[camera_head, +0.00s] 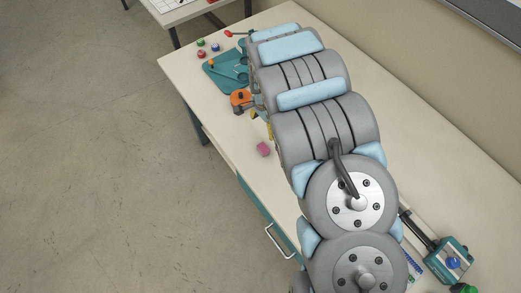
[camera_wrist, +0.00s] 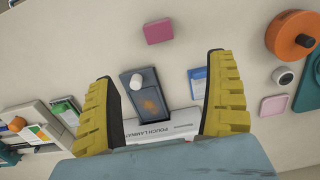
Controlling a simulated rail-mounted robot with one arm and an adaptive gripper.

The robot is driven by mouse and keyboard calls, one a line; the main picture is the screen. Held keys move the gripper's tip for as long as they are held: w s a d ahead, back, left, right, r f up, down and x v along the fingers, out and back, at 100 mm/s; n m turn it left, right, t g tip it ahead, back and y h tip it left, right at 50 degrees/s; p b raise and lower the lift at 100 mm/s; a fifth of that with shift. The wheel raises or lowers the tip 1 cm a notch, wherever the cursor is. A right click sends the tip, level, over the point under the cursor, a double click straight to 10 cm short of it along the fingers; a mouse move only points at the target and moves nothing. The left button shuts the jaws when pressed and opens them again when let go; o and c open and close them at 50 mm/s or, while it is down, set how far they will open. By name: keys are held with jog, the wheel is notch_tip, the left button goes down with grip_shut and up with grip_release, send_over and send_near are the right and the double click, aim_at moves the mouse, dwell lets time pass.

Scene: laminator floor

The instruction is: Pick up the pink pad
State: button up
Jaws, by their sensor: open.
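A deep pink block (camera_wrist: 158,32) with rounded corners lies on the pale table near the top of the wrist view. A pink block (camera_head: 263,149) also shows in the head view, left of my arm near the table's front edge. A flatter, paler pink piece (camera_wrist: 273,105) lies at the right of the wrist view; I cannot tell which pink piece is the pad. My gripper (camera_wrist: 163,72) has its two yellow ridged fingers wide apart and holds nothing. The deep pink block is beyond the fingertips, and the paler piece is outside the right finger.
A dark grey device (camera_wrist: 146,93) with a white knob and a blue-and-white card (camera_wrist: 199,82) lie between the fingers. A white laminator (camera_wrist: 170,124) is near the palm. An orange round tool (camera_wrist: 292,38) is at right.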

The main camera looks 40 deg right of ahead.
jog(key=b, duration=0.1)
send_over(263, 148)
notch_tip(263, 148, down, 4)
jog(key=shift+w+d+f, duration=0.1)
jog(key=shift+f, duration=1.65)
jog(key=shift+d+f, duration=0.1)
jog(key=shift+f, duration=1.65)
jog(key=shift+f+p, duration=0.15)
jog(key=shift+p, duration=0.15)
jog(key=shift+f, duration=0.2)
notch_tip(263, 148, down, 2)
jog(key=shift+a, duration=0.15)
jog(key=shift+f, duration=1.15)
jog(key=shift+c, duration=0.2)
